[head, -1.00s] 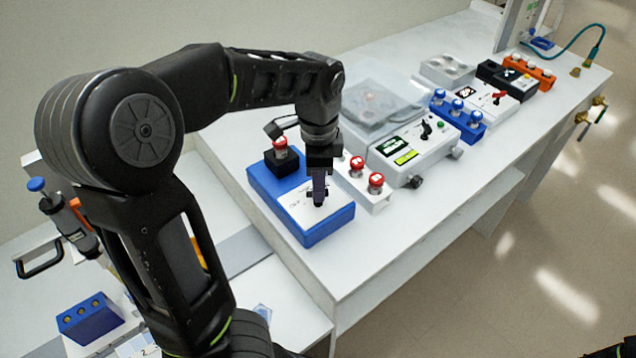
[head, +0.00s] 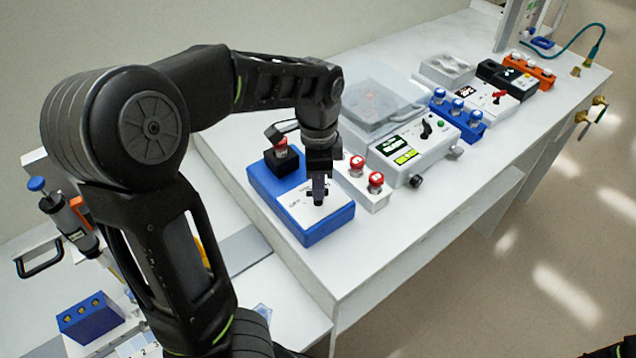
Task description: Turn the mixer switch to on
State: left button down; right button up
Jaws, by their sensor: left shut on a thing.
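The mixer (head: 330,228) is a blue box with a white front panel, at the near left end of the bench. A black holder with a red-capped vial (head: 282,150) stands on its back part. My left gripper (head: 319,200) points down over the white panel, with its fingertips low at the panel. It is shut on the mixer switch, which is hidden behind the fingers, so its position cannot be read. Dark markings show on the panel beside the fingers.
A white rack with red-capped vials (head: 376,181) stands close right of the mixer. Beyond it are a white instrument with a display (head: 405,150), a clear-lidded box (head: 375,98) and a blue rack (head: 470,127). The bench front is clear.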

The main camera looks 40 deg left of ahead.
pick_arm(q)
jog(key=shift+m, duration=0.4)
jog(key=shift+m+b, duration=0.75)
jog(key=shift+m, duration=0.45)
jog(key=shift+m+b, duration=0.5)
jog(key=shift+m, duration=1.5)
jog(key=c, duration=1.5)
grip_release()
jog(key=shift+r, duration=0.1)
